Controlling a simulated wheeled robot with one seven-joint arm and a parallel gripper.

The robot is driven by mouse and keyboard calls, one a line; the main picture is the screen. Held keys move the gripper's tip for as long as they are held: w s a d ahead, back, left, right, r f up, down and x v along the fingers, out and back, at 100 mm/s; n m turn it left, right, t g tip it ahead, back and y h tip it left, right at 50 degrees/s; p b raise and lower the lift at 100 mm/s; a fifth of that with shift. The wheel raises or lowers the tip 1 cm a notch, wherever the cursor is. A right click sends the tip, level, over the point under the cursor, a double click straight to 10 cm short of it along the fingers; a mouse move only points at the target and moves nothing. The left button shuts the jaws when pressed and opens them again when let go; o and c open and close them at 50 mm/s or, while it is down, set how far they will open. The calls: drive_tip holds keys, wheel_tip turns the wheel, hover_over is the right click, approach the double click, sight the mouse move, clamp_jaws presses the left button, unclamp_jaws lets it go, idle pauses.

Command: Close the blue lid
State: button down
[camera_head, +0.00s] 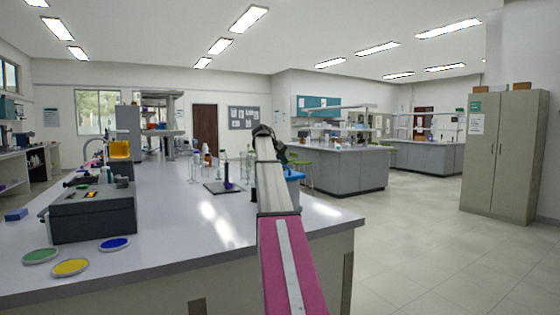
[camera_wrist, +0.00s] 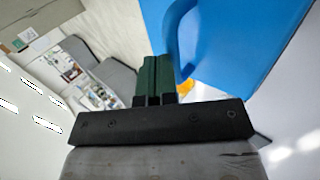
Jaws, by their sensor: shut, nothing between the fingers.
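A large blue panel (camera_wrist: 235,45) fills the upper right of the wrist view, with a curved blue handle-like piece on its left edge. It looks like the lid, but I cannot tell its hinge or how far open it is. In the head view a blue container-like thing (camera_head: 294,175) shows beside my arm, partly hidden by it. My gripper (camera_wrist: 156,62) has its dark green fingers together and empty, right beside the curved blue piece; I cannot tell whether they touch. In the head view my arm hides the gripper.
A dark grey box-shaped device (camera_head: 93,213) stands at the left of the bench (camera_head: 185,250). Green (camera_head: 40,256), yellow (camera_head: 71,267) and blue (camera_head: 114,243) discs lie before it. A dark stand (camera_head: 225,183) and glassware are left of my arm. The floor at right is clear.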

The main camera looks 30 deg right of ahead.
drive_tip(key=shift+d+f, duration=0.35)
drive_tip(key=shift+d, duration=0.05)
idle(0.4)
wheel_tip(320, 180, up, 14)
drive_tip(key=a, duration=0.2)
drive_tip(key=shift+a+f, duration=0.15)
drive_tip(key=shift+a, duration=0.15)
